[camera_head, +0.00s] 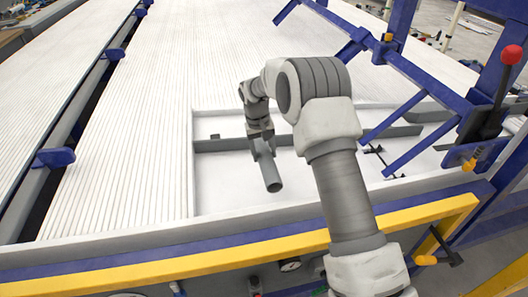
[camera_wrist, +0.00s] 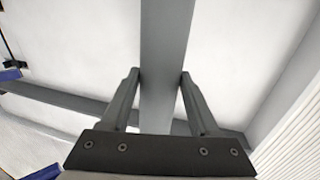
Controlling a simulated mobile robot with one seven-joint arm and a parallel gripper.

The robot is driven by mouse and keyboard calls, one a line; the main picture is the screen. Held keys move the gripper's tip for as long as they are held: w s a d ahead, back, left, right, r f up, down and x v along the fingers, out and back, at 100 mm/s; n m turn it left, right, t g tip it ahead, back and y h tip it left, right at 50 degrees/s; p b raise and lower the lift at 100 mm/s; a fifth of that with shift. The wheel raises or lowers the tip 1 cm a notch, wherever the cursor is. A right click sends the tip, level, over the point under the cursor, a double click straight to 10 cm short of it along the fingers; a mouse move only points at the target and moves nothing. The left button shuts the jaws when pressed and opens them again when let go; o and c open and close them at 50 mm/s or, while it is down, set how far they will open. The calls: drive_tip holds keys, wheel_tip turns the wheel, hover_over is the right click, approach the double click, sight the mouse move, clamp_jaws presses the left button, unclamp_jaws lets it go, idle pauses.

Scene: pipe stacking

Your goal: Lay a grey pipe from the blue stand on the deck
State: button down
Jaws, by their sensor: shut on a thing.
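My gripper (camera_head: 262,150) is shut on a grey pipe (camera_head: 270,176), which hangs over the white recessed deck (camera_head: 235,185) in the head view. In the wrist view, the fingers of my gripper (camera_wrist: 160,78) press on both sides of the grey pipe (camera_wrist: 165,40), which runs up out of the frame. The pipe's near end points toward the front edge. I cannot tell its exact height above the deck. The blue stand (camera_head: 425,80) with sloping bars is at the right. My arm hides part of the deck.
A grey bar (camera_head: 225,145) crosses the recess behind the pipe. It also shows in the wrist view (camera_wrist: 60,98). White ribbed rows (camera_head: 110,150) fill the left. A yellow rail (camera_head: 150,268) runs along the front. A red-knobbed lever (camera_head: 511,55) stands at the right.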

wheel_tip(320, 180, down, 11)
drive_tip(key=b, duration=0.5)
drive_tip(key=shift+r+b, duration=0.2)
drive_tip(key=shift+b, duration=0.2)
drive_tip(key=shift+c, duration=0.2)
unclamp_jaws()
